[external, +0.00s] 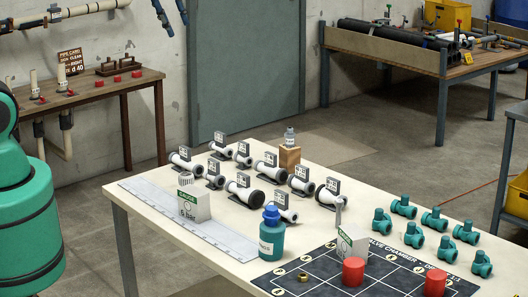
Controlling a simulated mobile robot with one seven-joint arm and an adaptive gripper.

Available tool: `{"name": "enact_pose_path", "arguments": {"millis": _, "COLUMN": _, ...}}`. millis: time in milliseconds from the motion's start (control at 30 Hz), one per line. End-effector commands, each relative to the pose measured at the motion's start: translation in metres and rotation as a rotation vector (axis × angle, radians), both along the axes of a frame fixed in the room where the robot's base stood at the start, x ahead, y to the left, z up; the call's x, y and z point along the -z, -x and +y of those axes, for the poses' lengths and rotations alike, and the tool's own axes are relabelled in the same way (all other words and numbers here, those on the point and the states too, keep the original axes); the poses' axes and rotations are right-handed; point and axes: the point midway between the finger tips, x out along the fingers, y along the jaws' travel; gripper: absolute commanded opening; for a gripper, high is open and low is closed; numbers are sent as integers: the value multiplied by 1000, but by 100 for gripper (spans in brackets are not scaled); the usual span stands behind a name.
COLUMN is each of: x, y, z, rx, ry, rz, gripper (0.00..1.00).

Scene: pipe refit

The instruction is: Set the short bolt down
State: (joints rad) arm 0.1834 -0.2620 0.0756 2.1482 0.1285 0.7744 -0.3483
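No short bolt can be picked out with certainty in the external view. A small grey piece (289,137) stands on a wooden block (289,157) at the back of the white table (330,176). A slim grey upright piece (338,211) stands near the table's middle; it is too small to name. A small brass-coloured ring (303,277) lies on the dark chart mat (335,283). My gripper is not in view, so whether it holds anything is hidden. Only a teal part of my body shows at the left edge.
Several white pipe pieces (242,189) with dark labels stand mid-table, beside a long ruler (190,222). Red cylinders (353,271) are on the mat. Several teal fittings (434,219) stand at the right.

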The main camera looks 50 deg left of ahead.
Motion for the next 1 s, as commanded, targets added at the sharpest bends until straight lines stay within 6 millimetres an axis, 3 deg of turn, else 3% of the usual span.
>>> {"name": "enact_pose_path", "arguments": {"millis": 267, "x": -18, "y": 80, "z": 36, "rx": 23, "ry": -5, "rz": -27, "gripper": 39}}
{"name": "enact_pose_path", "arguments": {"millis": 600, "x": -15, "y": 172, "z": 63, "rx": 61, "ry": -16, "rz": -57, "gripper": 39}}
{"name": "enact_pose_path", "arguments": {"millis": 800, "x": -7, "y": 207, "z": 69, "rx": 79, "ry": -23, "rz": -69, "gripper": 39}}
{"name": "enact_pose_path", "arguments": {"millis": 1000, "x": -3, "y": 218, "z": 70, "rx": 86, "ry": -24, "rz": -72, "gripper": 39}}
